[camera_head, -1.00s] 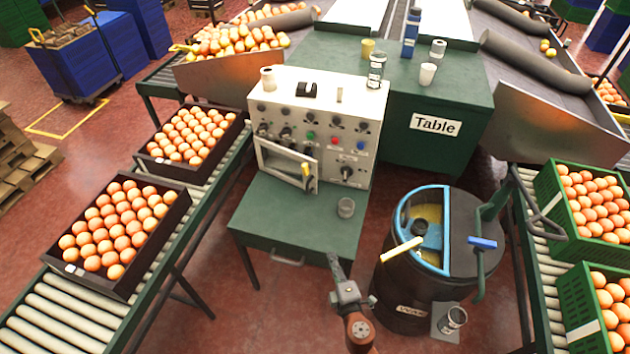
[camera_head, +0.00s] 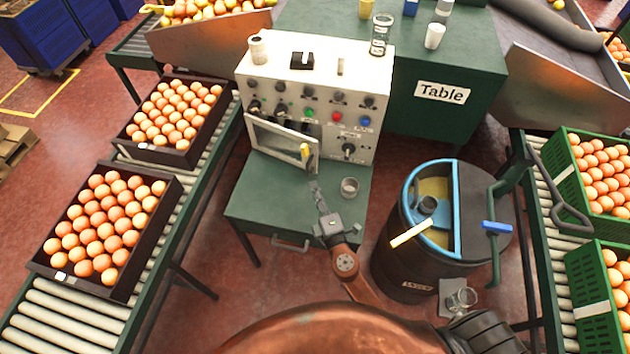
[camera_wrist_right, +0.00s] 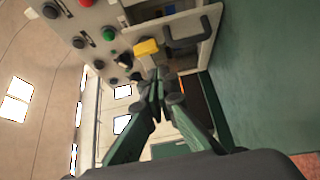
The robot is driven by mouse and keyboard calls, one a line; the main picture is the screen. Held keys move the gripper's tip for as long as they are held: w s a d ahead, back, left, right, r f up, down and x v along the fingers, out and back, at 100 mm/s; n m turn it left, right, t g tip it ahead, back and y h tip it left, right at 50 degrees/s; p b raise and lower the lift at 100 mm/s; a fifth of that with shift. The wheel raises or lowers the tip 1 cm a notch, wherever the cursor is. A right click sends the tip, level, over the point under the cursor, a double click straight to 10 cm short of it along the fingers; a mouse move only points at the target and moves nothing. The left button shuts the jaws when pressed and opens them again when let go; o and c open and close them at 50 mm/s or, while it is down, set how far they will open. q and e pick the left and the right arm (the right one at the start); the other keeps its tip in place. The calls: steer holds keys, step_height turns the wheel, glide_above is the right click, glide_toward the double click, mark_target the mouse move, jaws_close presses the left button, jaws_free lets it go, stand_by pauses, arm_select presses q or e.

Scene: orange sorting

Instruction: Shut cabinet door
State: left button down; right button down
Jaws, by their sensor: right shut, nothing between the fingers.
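The cabinet door (camera_head: 275,143) is a small pale-framed panel low on the front of the white control cabinet (camera_head: 270,82). It stands ajar, its right edge swung out from the cabinet front. My right gripper (camera_head: 315,190) is just below the door's right end, above the green bench top. My left gripper is not in view.
A small metal cup (camera_head: 349,187) stands on the green bench (camera_head: 265,207), right of my right gripper. A black barrel (camera_head: 400,258) stands to the right. Roller conveyors with orange crates flank both sides.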

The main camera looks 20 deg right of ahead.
glide_toward(312, 152)
steer(key=w+a, duration=0.3)
steer(key=w+d, duration=0.2)
steer(key=shift+w+d+f, duration=0.1)
steer(key=shift+d+f, duration=0.05)
steer(key=shift+d, duration=0.15)
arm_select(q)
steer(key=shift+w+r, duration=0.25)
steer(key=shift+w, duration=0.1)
arm_select(e)
steer(key=shift+w+d, duration=0.3)
steer(key=shift+w, duration=0.05)
